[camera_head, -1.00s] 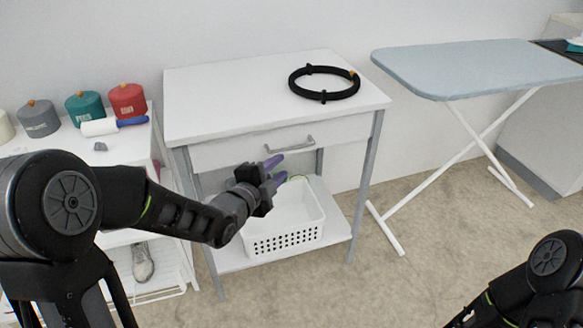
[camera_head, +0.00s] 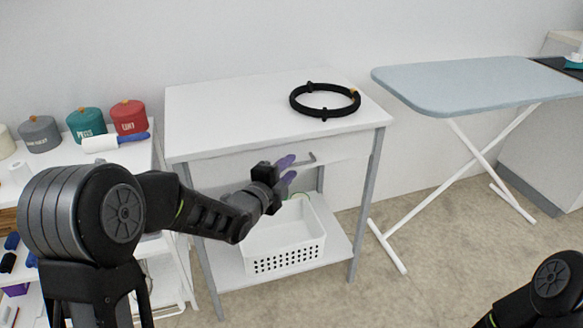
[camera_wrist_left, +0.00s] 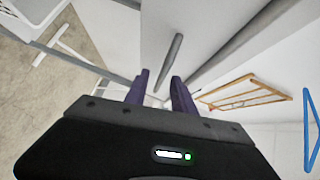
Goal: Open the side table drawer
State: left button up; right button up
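The white side table (camera_head: 225,105) stands against the wall on grey legs. Its drawer (camera_head: 222,171) looks shut under the tabletop. The drawer's grey bar handle (camera_head: 308,160) is partly hidden by my left gripper (camera_head: 289,169), whose purple fingers are in front of it. The handle (camera_wrist_left: 169,62) lies just beyond the fingertips, roughly in line with the gap. Contact cannot be told. My right gripper is out of view; only part of that arm shows at lower right.
A black ring (camera_head: 325,101) lies on the tabletop. A white basket (camera_head: 284,246) sits on the lower shelf. A shelf unit with canisters (camera_head: 86,123) and a lint roller (camera_head: 115,141) stands at left. An ironing board (camera_head: 470,84) stands at right. Floor before the table is clear.

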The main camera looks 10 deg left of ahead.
pick_arm(q)
jog(key=shift+x, duration=1)
jog(key=shift+c, duration=0.4)
grip_shut()
